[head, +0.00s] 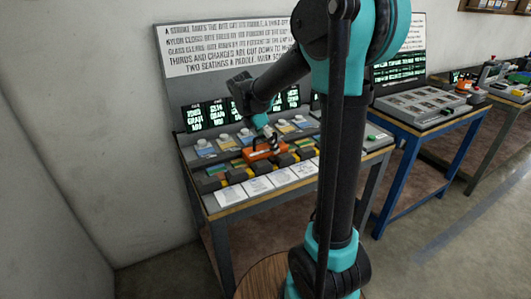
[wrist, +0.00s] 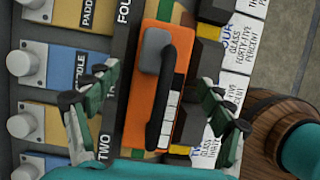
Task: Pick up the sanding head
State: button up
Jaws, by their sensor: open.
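An orange block with a black bar handle (wrist: 142,95) lies on the workbench, and I take it for the sanding head. A grey rounded block sits at its upper end and a strip of pale squares runs along its right side. The orange block also shows in the head view (head: 258,153), amid the bench's rows. My gripper (wrist: 158,85) is open, with one finger to each side of the orange block in the wrist view. Nothing is gripped. In the head view my gripper (head: 268,138) is just above the block, hiding part of it.
The workbench (head: 233,208) carries white knobs on coloured plates behind, and dark blocks and printed cards (head: 257,185) in front. Upright text panels stand at its back. A blue-framed table (head: 400,119) with a grey tray stands to the right.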

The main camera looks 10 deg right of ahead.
jog(key=shift+d+f, duration=0.15)
jog(key=shift+f, duration=0.2)
grip_shut()
dwell(0.4)
jog(key=shift+r, duration=0.1)
